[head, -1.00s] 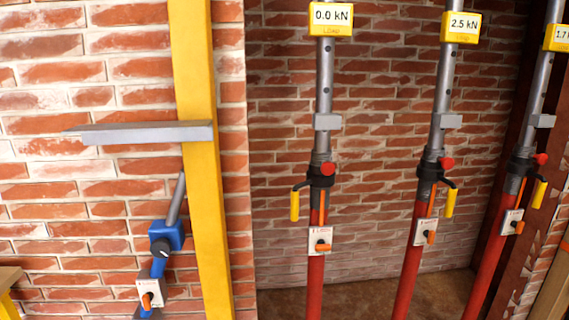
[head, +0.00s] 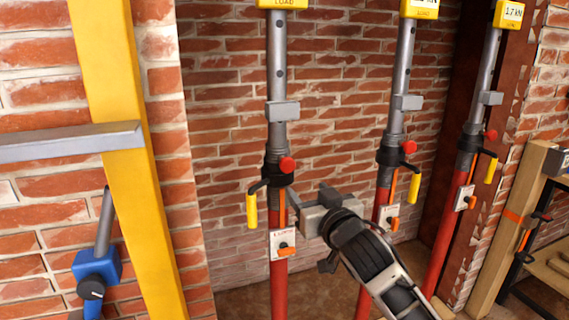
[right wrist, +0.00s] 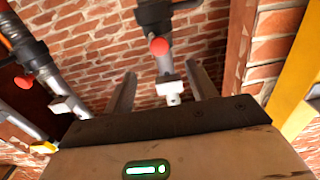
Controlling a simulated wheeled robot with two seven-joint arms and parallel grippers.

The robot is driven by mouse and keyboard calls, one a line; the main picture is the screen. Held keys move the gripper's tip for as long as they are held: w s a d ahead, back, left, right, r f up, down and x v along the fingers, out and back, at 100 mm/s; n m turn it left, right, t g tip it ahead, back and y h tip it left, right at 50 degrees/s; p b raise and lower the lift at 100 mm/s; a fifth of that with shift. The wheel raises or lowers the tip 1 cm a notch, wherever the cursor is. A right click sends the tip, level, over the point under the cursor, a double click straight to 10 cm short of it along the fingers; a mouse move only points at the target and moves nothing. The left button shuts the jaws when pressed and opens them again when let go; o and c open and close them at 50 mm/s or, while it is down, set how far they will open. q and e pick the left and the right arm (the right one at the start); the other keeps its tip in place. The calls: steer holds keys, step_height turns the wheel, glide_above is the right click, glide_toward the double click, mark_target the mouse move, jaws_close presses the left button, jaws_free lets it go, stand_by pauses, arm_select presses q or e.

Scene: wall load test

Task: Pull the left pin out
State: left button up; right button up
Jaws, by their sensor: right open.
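The left prop (head: 277,80) is a grey tube over a red tube, upright against the brick wall. The left pin's red knob (head: 287,165) sits at its dark collar; the pin behind it is hidden. In the right wrist view this knob (right wrist: 158,46) shows above and between my fingers. My right gripper (head: 296,212) is open and empty, just right of the left prop and below the knob, not visibly touching it. Its fingers (right wrist: 158,72) stand either side of the prop in the right wrist view. My left gripper is not in view.
Two more props with red knobs (head: 409,147) (head: 491,135) stand to the right. A yellow-handled lever (head: 252,208) hangs left of the collar; a white switch plate (head: 283,245) is below. A yellow post (head: 125,150) with a grey ledge (head: 70,142) stands left.

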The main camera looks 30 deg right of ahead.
mark_target(288, 167)
steer(key=p+x, duration=0.1)
steer(key=x, duration=1.5)
steer(key=shift+d+r+p, duration=0.2)
steer(key=shift+p, duration=0.2)
jaws_close()
